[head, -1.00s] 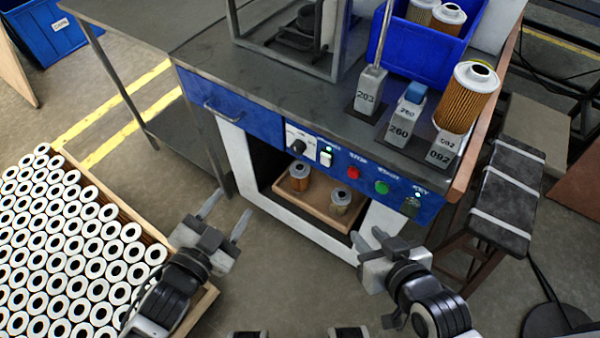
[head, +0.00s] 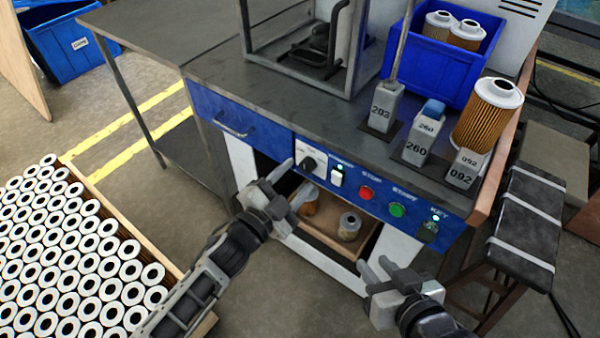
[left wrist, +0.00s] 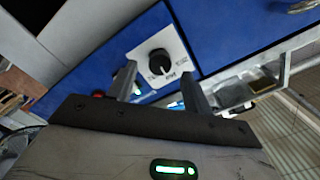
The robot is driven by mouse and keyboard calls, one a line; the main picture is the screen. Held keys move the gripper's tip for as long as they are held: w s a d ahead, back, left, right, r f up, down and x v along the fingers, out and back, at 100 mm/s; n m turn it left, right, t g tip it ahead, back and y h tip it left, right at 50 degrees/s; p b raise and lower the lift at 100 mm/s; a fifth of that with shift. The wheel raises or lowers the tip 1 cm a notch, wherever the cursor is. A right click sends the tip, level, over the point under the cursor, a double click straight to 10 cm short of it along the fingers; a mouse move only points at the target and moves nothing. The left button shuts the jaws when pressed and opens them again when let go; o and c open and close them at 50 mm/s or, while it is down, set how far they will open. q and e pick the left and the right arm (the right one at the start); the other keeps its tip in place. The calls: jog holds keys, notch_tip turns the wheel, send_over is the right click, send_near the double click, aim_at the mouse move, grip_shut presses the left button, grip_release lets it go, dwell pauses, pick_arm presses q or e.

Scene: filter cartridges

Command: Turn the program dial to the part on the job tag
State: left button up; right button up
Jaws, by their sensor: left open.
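The program dial (head: 309,163) is a black knob on a white plate at the left of the blue control panel. In the left wrist view the dial (left wrist: 160,63) shows beyond the fingertips; the plate's print is too small to read. My left gripper (head: 296,180) is open and empty just in front of the dial, apart from it. In the left wrist view its fingers (left wrist: 158,86) stand either side of the dial's lower part. My right gripper (head: 377,268) is open and empty, below the panel. I cannot tell which label is the job tag; grey blocks read 203 (head: 382,111), 260 (head: 418,147) and 092 (head: 463,172).
The panel has a white switch (head: 337,179), red button (head: 366,193), green button (head: 397,210) and key switch (head: 429,229). A tan filter (head: 487,115) stands by block 092. A blue bin (head: 425,65) holds filters. A filter crate (head: 120,205) is at left, a dark stool (head: 524,230) at right.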

aim_at(307, 166)
pick_arm(q)
jog(key=shift+x, duration=0.95)
jog(key=shift+w+d, duration=0.15)
jog(key=c, duration=1)
jog(key=shift+o, duration=0.2)
